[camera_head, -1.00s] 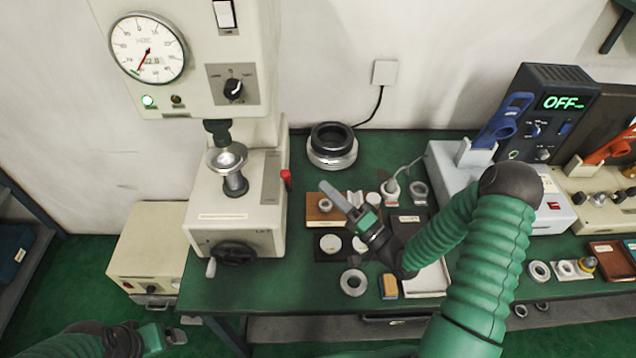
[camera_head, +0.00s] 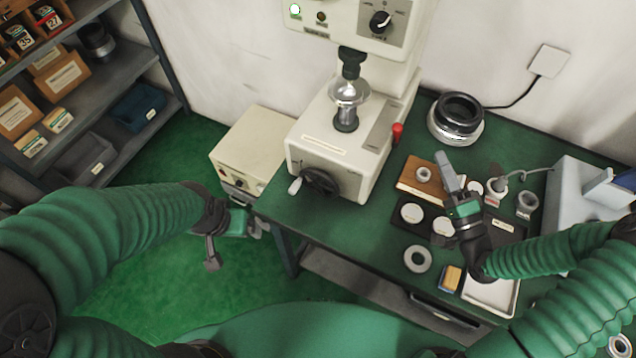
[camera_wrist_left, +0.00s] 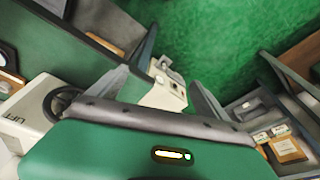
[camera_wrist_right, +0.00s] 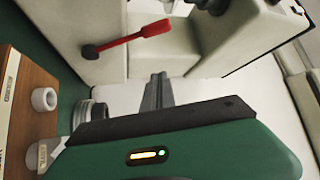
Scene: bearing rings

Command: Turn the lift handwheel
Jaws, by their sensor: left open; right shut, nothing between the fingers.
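The black lift handwheel (camera_head: 321,181) with its pale crank knob is on the front of the cream hardness tester (camera_head: 325,137), low on its base. It also shows in the left wrist view (camera_wrist_left: 62,103), beside the "LIFT" lettering. My left gripper (camera_head: 213,262) is open and empty, off the table's left end, to the left of and below the handwheel. My right gripper (camera_head: 447,165) is shut and empty over the bench, near the wooden block. In the right wrist view its fingers (camera_wrist_right: 157,92) are together, with the tester's red lever (camera_wrist_right: 136,38) beyond.
A cream box (camera_head: 254,150) stands left of the tester. A dark ring on a metal ring (camera_head: 456,118) sits at the back of the bench. A loose ring (camera_head: 418,259) lies near the front edge. A shelf with boxes (camera_head: 90,90) stands at left.

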